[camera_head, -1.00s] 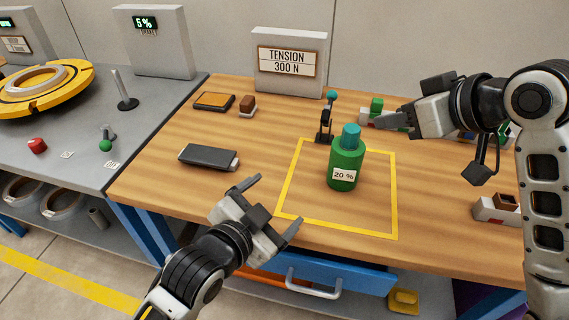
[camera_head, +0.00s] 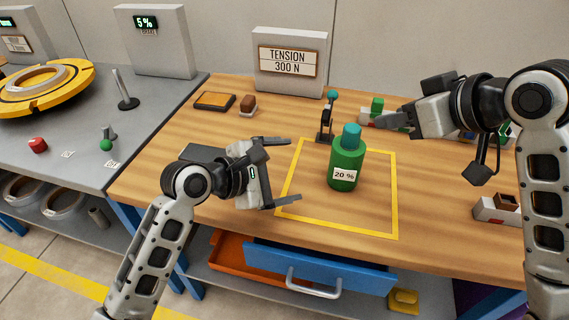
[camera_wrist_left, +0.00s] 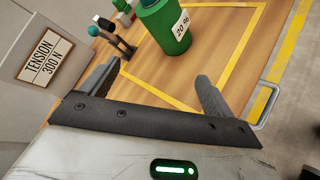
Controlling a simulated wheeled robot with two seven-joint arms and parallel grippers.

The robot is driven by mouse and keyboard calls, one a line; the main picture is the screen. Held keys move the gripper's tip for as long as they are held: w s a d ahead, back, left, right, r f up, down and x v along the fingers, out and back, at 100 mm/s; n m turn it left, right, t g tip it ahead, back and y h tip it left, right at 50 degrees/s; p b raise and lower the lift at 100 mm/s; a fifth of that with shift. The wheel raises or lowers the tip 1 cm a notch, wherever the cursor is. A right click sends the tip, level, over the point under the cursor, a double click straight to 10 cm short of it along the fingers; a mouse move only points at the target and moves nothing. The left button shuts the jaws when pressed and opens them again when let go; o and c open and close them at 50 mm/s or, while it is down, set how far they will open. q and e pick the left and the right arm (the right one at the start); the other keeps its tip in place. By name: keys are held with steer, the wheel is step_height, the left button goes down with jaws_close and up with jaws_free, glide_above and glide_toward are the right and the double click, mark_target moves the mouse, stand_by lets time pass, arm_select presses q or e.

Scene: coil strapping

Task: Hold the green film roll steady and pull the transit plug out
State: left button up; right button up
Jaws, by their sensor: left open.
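The green film roll (camera_head: 344,172) stands upright inside the yellow square on the wooden bench, with a "20 %" label on its front. The teal transit plug (camera_head: 351,136) sits in its top. My left gripper (camera_head: 294,170) is open and empty, left of the roll, its fingers pointing right toward it but apart from it. In the left wrist view the roll (camera_wrist_left: 165,25) shows beyond the two spread fingers, its top cut off by the frame. My right gripper (camera_head: 382,118) is up at the right, beyond the roll; its finger opening is hard to make out.
A small black stand with a teal knob (camera_head: 326,120) is just behind the roll. The "TENSION 300 N" sign box (camera_head: 289,62) stands at the back. A blue drawer (camera_head: 320,268) is open below the bench front. The yellow square (camera_head: 370,226) is clear around the roll.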

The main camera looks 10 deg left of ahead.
mark_target(346, 165)
arm_select(q)
steer(key=w+d+f+n, duration=0.1)
steer(key=w+d+n, duration=0.1)
steer(key=w+d, duration=0.1)
steer(key=w+d+f+n+g+h, duration=0.1)
steer(key=w+d+f+n, duration=0.1)
steer(key=w+d, duration=0.1)
steer(key=w+d+f+n+h, duration=0.1)
steer(key=w+d+n, duration=0.1)
steer(key=d, duration=0.3)
steer(key=shift+w+d+f+n, duration=0.3)
steer(key=shift+w+f+n, duration=0.1)
steer(key=shift+w, duration=0.3)
